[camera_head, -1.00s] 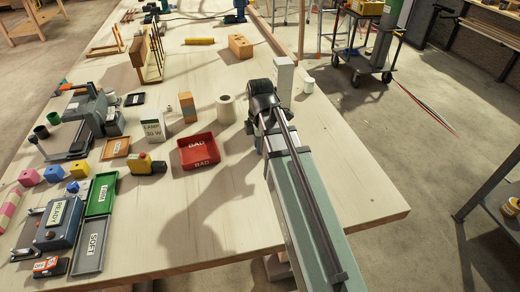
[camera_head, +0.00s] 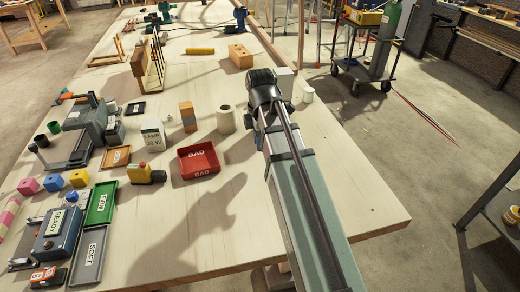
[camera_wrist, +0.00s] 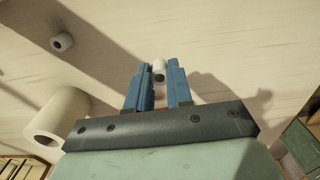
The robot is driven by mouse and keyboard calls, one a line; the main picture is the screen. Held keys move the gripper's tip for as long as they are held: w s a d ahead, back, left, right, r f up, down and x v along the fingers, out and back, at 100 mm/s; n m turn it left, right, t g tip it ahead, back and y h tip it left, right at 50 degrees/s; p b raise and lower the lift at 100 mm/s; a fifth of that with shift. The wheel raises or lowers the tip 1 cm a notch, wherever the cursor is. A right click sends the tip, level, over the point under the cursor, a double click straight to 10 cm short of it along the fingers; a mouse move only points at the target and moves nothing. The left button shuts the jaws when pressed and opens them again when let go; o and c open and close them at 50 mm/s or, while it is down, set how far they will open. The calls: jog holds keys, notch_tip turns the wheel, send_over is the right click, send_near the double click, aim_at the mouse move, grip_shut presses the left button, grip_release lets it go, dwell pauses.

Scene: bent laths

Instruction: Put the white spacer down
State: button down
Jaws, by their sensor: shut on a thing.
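The white spacer (camera_wrist: 159,66) is a small pale cylinder between the two blue fingertips of my gripper (camera_wrist: 159,82) in the wrist view. The gripper is shut on it. The pale wooden tabletop lies below; I cannot tell whether the spacer touches it. In the head view my own arm hides the fingers and the spacer.
In the head view, a white block (camera_head: 286,78) is partly behind my arm. A red BAD tray (camera_head: 199,160) stands to the left.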

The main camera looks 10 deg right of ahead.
aim_at(199, 162)
notch_tip(199, 162, up, 3)
jog(key=shift+r, duration=0.3)
jog(key=shift+a+r, duration=0.15)
jog(key=shift+a, duration=0.15)
jog(key=w+a+n, duration=0.1)
jog(key=w+a, duration=0.1)
jog(key=a, duration=0.8)
jog(key=w+a+n, duration=0.1)
jog(key=w+a, duration=0.1)
jog(key=a, duration=0.7)
jog(key=shift+a+f+m, duration=0.1)
jog(key=shift+f+m, duration=0.45)
jog(key=shift+f, duration=1.75)
jog(key=shift+a+f+m, duration=0.1)
jog(key=shift+f+m, duration=0.45)
jog(key=shift+f, duration=1.7)
jog(key=shift+f, duration=0.1)
